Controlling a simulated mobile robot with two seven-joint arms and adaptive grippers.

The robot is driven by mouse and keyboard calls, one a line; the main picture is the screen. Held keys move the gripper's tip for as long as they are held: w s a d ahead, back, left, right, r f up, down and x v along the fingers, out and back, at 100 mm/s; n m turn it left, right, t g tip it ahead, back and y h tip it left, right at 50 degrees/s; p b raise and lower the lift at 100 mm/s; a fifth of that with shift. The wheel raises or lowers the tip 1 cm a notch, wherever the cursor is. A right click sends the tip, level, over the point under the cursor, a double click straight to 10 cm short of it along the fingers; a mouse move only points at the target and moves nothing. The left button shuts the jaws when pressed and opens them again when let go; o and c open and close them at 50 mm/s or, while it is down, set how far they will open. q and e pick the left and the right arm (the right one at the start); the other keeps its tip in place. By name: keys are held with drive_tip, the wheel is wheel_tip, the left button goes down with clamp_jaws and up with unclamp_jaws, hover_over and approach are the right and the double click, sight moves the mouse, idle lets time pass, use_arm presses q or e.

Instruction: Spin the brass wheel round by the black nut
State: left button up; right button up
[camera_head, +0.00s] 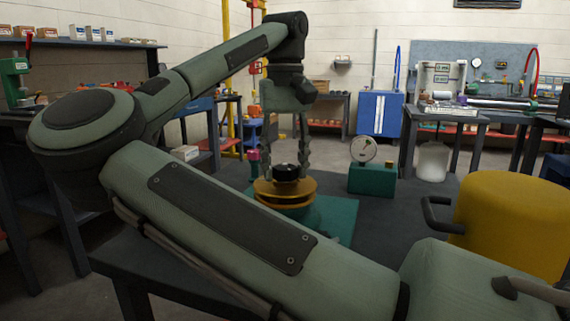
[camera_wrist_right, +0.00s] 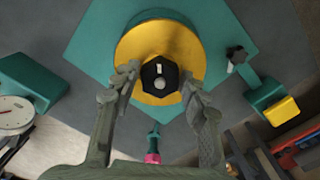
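The brass wheel (camera_head: 262,190) lies flat on a teal base (camera_head: 340,216) on the table. In the right wrist view the brass wheel (camera_wrist_right: 134,48) is a gold disc with the black nut (camera_wrist_right: 160,88) at its middle. In the head view the black nut (camera_head: 286,173) stands upright on the wheel. My right gripper (camera_head: 286,166) points straight down over the wheel, one finger on each side of the nut. In the right wrist view its fingertips (camera_wrist_right: 160,80) are at the nut's left and right edges and appear to touch it. My left gripper is not in view.
A teal block with a round dial (camera_head: 364,149) stands right of the wheel. A magenta knob (camera_head: 253,155) is left of it. A yellow drum-like object (camera_head: 512,222) with a black handle stands at the right. My right arm hides much of the table's front.

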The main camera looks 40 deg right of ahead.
drive_tip(key=c, duration=0.4)
drive_tip(key=shift+r+m+p, duration=0.15)
drive_tip(key=shift+m+p, duration=0.25)
drive_tip(key=shift+m, duration=0.1)
drive_tip(key=shift+c, duration=0.2)
drive_tip(key=shift+m, duration=0.8)
drive_tip(key=shift+m+p, duration=0.35)
drive_tip(key=shift+m, duration=0.65)
drive_tip(key=o, duration=1.2)
drive_tip(key=shift+c, duration=0.2)
